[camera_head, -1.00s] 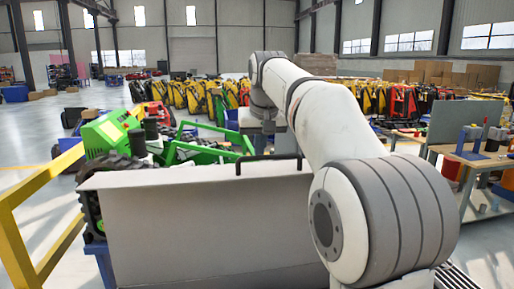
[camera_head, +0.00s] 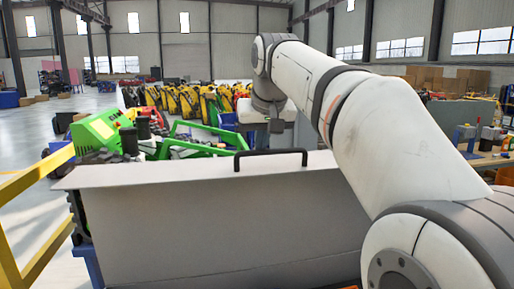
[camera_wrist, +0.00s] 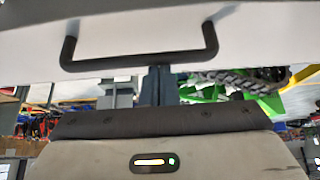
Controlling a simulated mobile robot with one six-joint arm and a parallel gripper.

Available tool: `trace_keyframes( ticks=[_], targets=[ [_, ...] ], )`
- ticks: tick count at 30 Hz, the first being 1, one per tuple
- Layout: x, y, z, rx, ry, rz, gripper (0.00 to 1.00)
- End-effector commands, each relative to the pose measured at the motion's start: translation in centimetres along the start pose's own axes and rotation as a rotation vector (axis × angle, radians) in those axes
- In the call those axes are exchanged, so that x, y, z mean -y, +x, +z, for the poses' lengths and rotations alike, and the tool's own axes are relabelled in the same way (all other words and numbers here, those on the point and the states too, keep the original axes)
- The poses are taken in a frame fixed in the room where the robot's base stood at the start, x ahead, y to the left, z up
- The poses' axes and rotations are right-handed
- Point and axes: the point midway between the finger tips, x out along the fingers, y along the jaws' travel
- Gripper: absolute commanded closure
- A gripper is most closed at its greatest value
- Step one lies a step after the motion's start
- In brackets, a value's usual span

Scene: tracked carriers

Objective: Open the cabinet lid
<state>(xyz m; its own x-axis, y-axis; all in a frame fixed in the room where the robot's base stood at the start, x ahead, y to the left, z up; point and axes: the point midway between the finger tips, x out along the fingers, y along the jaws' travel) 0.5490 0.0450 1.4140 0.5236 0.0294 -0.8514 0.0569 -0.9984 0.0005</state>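The cabinet (camera_head: 220,235) is a light grey box whose broad flat side faces me in the head view. Its pale lid (camera_head: 130,176) lies along the top and looks closed. A black bar handle (camera_head: 270,152) stands on the lid; it also shows in the wrist view (camera_wrist: 140,62). My gripper (camera_head: 275,125) hangs at the end of my arm, just beyond the handle in the head view. In the wrist view my gripper's dark fingers (camera_wrist: 158,82) are seen edge-on, with their tips close to the handle bar. Whether they touch it, and the finger gap, cannot be made out.
A green machine (camera_head: 100,130) with a green frame stands behind the cabinet. A yellow rail (camera_head: 35,180) is at the left. A workbench (camera_head: 485,158) with tools is at the right. Open floor (camera_head: 30,140) shows at far left.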

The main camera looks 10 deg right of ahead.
Motion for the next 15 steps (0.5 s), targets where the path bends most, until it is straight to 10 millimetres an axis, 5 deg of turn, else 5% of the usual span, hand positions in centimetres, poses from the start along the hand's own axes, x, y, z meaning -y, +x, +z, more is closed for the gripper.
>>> trace_keyframes(
  ticks=[6,15],
  targets=[
    [0.2,-0.3,2.9,-0.052,-0.006,-0.002,1.0],
    [0.6,-0.9,3.3,-0.068,-0.012,-0.007,1.0]
  ],
)
